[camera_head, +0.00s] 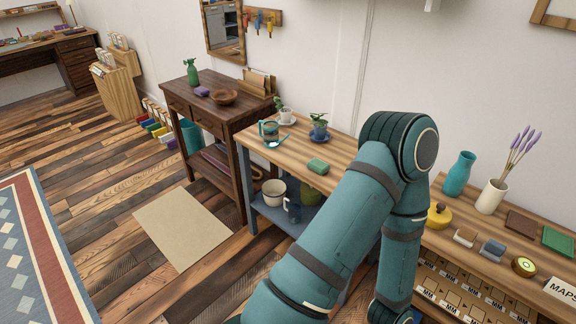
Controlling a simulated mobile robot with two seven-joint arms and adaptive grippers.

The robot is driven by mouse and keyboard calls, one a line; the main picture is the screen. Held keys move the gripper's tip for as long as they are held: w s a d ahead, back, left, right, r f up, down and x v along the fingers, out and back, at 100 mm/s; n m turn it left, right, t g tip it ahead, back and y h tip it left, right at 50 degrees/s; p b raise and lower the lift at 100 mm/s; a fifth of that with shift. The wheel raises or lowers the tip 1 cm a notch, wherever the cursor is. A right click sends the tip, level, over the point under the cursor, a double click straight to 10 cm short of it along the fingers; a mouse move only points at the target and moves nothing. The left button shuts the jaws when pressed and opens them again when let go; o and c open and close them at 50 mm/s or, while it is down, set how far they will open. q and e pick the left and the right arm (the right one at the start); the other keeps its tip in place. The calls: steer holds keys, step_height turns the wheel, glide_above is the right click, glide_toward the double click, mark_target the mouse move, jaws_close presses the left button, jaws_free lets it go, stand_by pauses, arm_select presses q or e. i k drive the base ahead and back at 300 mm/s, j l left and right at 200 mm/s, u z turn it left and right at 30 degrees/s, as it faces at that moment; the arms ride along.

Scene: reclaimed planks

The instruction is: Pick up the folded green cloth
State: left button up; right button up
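One of my teal arms rises from the bottom and bends down again, hiding part of the bench. Neither gripper shows in this view.
The right shelf holds a teal vase (458,174), a white vase (491,197) and a yellow pot (440,215). A dark side table (215,112) stands left; floor before it is mostly open.

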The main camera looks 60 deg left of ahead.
mark_target(320, 167)
steer(key=u, duration=1.8)
steer(key=i+j, duration=0.65)
steer(key=j, duration=0.15)
steer(key=i+j+z, duration=0.2)
steer(key=z, duration=0.2)
steer(key=i+j+z, duration=0.2)
steer(key=j+z, duration=0.2)
